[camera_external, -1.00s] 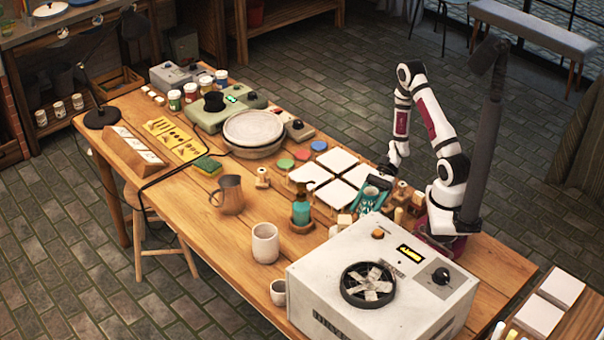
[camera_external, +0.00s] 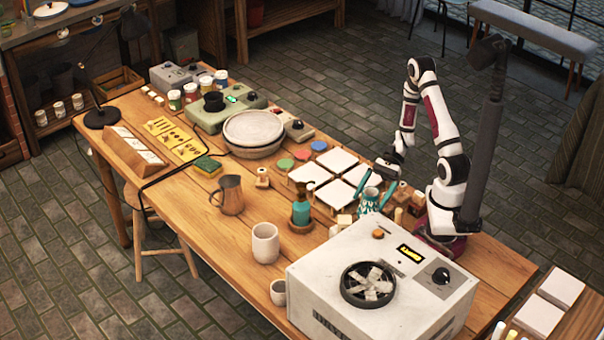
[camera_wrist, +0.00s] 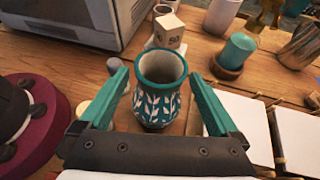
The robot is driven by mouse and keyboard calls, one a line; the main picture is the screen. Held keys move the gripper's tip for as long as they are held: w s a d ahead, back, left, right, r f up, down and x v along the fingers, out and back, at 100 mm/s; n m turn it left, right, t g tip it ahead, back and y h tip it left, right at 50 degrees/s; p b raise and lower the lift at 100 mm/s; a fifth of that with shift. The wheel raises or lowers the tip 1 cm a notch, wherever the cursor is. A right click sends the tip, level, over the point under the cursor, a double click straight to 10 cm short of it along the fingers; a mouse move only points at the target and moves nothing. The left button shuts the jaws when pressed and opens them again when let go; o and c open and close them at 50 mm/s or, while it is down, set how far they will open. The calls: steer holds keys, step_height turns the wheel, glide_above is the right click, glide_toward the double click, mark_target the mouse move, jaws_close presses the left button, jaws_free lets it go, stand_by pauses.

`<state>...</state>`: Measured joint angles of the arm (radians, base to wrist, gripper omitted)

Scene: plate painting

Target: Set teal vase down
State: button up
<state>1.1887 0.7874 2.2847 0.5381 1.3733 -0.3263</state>
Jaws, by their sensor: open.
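The teal vase (camera_wrist: 157,106) with a white leaf pattern stands upright on the wooden table in the wrist view, between the two teal fingers of my gripper (camera_wrist: 162,88). The fingers are open, with a visible gap on each side of the vase. In the external view the vase (camera_external: 369,198) stands just behind the white dryer box, close to the white tiles. My gripper (camera_external: 376,190) is around it there, partly hidden by the vase.
The white dryer box (camera_external: 330,275) stands in front of the vase. Several white square tiles (camera_external: 338,160) lie to its left.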

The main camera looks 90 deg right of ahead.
steer(key=v, duration=0.8)
steer(key=s+a+r+n+g+h, duration=0.2)
steer(key=a+r+n+g+h, duration=0.1)
steer(key=a+n, duration=0.6)
steer(key=s+a+r+n+g+h, duration=0.2)
steer(key=a+r+n+g+h, duration=0.2)
steer(key=a+n, duration=0.5)
step_height(320, 180, up, 4)
steer(key=shift+s+a+f+n+h, duration=0.1)
steer(key=shift+s+a+n+h, duration=0.4)
steer(key=shift+h, duration=0.5)
steer(key=shift+w+d, duration=0.1)
steer(key=shift+d, duration=0.05)
